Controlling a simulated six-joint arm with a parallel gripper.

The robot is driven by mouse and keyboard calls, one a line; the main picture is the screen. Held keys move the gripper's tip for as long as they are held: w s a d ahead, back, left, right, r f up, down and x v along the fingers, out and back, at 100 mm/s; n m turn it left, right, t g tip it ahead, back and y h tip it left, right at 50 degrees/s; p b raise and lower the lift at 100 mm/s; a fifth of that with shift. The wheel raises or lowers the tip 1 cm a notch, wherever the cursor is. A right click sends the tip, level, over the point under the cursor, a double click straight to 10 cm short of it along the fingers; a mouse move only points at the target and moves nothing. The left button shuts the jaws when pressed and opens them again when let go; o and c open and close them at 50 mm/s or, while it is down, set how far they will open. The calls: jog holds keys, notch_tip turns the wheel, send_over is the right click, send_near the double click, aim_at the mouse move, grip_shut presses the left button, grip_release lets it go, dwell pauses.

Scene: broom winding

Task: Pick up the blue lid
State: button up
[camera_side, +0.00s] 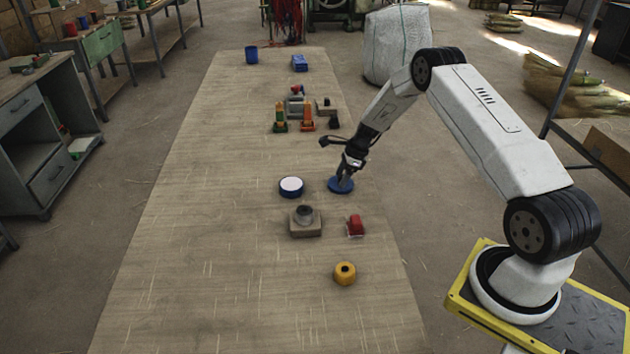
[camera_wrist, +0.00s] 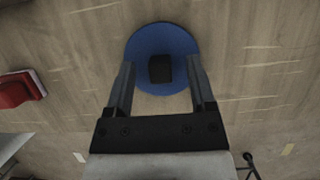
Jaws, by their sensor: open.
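The blue lid (camera_side: 341,186) is a flat round disc lying on the wooden table. In the wrist view the lid (camera_wrist: 160,38) shows a dark, squarish knob (camera_wrist: 160,69) near its middle. My gripper (camera_side: 346,178) is right over the lid in the side view. In the wrist view my gripper (camera_wrist: 160,72) is open, with one finger on each side of the knob and a gap to it on both sides. Whether the fingertips touch the lid cannot be told. My gripper hides part of the lid in the side view.
A grey block with a round part (camera_side: 305,222), a red object (camera_side: 355,226) and a yellow roll (camera_side: 345,273) lie nearer. Orange and green items (camera_side: 307,120) stand farther back. The table's left side is clear.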

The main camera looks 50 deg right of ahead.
grip_shut()
jog(key=shift+r, duration=0.2)
dwell(0.4)
jog(key=shift+r, duration=1.5)
jog(key=s+a+r, duration=0.5)
jog(key=s+r, duration=0.4)
jog(key=s, duration=0.4)
jog(key=shift+a+r, duration=0.15)
jog(key=shift+r, duration=0.2)
